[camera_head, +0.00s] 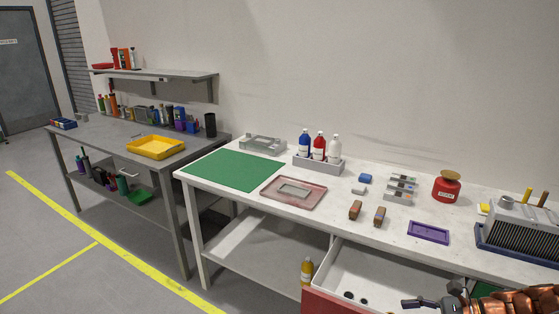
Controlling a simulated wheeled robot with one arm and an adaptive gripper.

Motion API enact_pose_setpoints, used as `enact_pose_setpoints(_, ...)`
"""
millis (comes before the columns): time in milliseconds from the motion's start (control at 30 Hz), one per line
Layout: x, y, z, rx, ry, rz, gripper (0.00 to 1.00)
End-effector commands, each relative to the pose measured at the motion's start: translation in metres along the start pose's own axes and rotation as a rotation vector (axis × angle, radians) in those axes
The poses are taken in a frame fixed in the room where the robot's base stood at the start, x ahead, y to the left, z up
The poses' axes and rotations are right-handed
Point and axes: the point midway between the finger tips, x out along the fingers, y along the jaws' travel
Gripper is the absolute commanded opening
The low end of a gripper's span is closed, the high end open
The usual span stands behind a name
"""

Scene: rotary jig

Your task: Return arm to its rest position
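My gripper (428,302) shows at the bottom right of the head view, at the end of my copper-coloured arm. It is in front of the white workbench (262,205), over the area of an open drawer (375,275). Dark finger parts point left, and the lower part of the gripper is cut off by the frame edge. I cannot tell whether the fingers are open or shut, and I see nothing held between them.
The bench holds a green mat (232,169), a reddish tray (293,203), a bottle rack (330,167), a red container (446,190), a purple tray (428,242) and a grey ribbed unit (520,231) near my arm. Open floor (90,270) lies at left.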

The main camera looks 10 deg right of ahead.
Motion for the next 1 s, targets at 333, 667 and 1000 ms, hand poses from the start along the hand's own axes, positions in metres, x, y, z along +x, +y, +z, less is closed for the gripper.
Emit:
enact_pose_setpoints(333,0.04,0.018,0.062,-0.243,0.071,0.201,0.62)
enact_pose_setpoints(667,0.083,0.073,0.132,-0.607,0.175,0.502,0.62)
enact_pose_setpoints(1000,0.099,0.141,0.172,-0.957,0.273,0.788,0.62)
